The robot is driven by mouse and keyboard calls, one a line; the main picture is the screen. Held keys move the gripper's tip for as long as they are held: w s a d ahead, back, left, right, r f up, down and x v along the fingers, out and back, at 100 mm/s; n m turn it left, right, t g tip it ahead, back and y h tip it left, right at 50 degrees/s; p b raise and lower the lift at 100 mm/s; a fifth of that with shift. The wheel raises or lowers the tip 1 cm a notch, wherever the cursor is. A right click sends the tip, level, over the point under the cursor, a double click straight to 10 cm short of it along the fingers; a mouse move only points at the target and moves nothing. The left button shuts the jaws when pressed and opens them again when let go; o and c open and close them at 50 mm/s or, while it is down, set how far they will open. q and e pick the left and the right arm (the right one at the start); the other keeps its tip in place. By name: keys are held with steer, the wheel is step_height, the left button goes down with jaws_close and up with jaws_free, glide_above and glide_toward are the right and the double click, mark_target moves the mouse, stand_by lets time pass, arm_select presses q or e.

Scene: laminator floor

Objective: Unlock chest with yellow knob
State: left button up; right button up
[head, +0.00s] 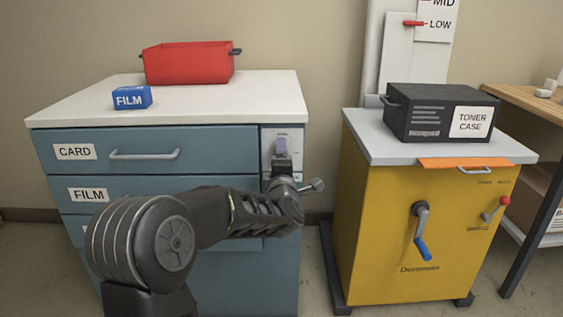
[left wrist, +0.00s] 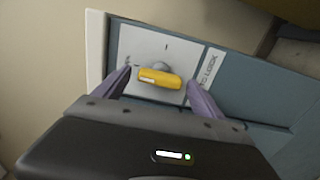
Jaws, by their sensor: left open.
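The chest (head: 225,139) is a blue-grey drawer cabinet with a white top and drawers labelled CARD and FILM. Its yellow knob (left wrist: 160,78) shows in the left wrist view, mounted on a pale plate (left wrist: 140,47) beside a label that reads in part "TO LOCK". In the head view the plate is at the chest's upper right, and my left arm and gripper hide the knob. My left gripper (left wrist: 163,88) is open, with one purple finger on each side of the knob. I cannot tell whether the fingers touch it. My right gripper is not in view.
A red bin (head: 188,63) and a blue FILM box (head: 131,97) stand on the chest top. To the right is a yellow cabinet (head: 380,230) with a crank, a red-tipped lever and a black toner case (head: 420,112) on top. A narrow floor gap separates the cabinets.

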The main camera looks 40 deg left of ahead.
arm_select(q)
steer(key=p+v, duration=0.1)
steer(key=v, duration=0.7)
steer(key=shift+w, duration=0.1)
stand_by(0.4)
